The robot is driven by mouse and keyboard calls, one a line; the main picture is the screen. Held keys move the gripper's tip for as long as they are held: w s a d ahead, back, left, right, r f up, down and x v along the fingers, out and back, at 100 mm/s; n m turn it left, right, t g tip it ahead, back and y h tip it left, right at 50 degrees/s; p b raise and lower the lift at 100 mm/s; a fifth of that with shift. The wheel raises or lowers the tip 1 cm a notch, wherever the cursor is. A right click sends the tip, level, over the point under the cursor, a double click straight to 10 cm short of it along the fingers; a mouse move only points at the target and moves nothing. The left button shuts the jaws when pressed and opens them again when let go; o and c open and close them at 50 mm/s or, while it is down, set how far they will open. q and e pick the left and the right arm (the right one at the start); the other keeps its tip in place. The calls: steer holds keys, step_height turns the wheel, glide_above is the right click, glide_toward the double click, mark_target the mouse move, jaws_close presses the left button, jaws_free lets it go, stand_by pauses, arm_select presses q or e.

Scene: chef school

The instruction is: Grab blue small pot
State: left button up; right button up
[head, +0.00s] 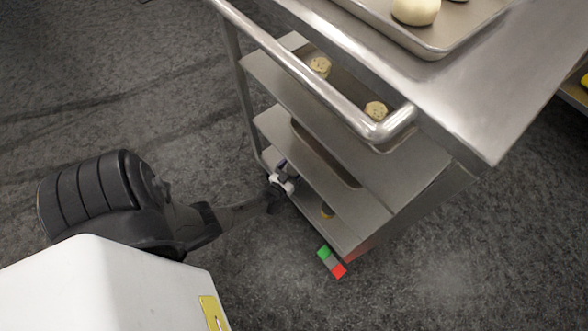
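My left arm reaches in from the lower left, and its gripper (281,187) is at the left side of a metal trolley (437,92), by a lower shelf. A small bluish and white patch (284,171) shows right at the gripper. It is too small to tell whether this is the blue small pot or part of the gripper. The fingers are small and partly hidden, so I cannot tell whether they are open or shut. No blue pot shows clearly elsewhere. My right gripper is not in view.
A tray (437,47) with dough balls (415,10) stands on the trolley top. Round speckled pieces (319,67) lie on an upper shelf. A rounded handle (300,70) juts out above the gripper. A green and red block (331,262) shows by the trolley's base. Floor is clear at left.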

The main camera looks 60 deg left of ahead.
arm_select(q)
steer(key=shift+w+a, duration=0.1)
steer(key=shift+w, duration=0.05)
steer(key=shift+c, duration=0.3)
steer(key=c, duration=1)
steer(key=shift+r, duration=0.1)
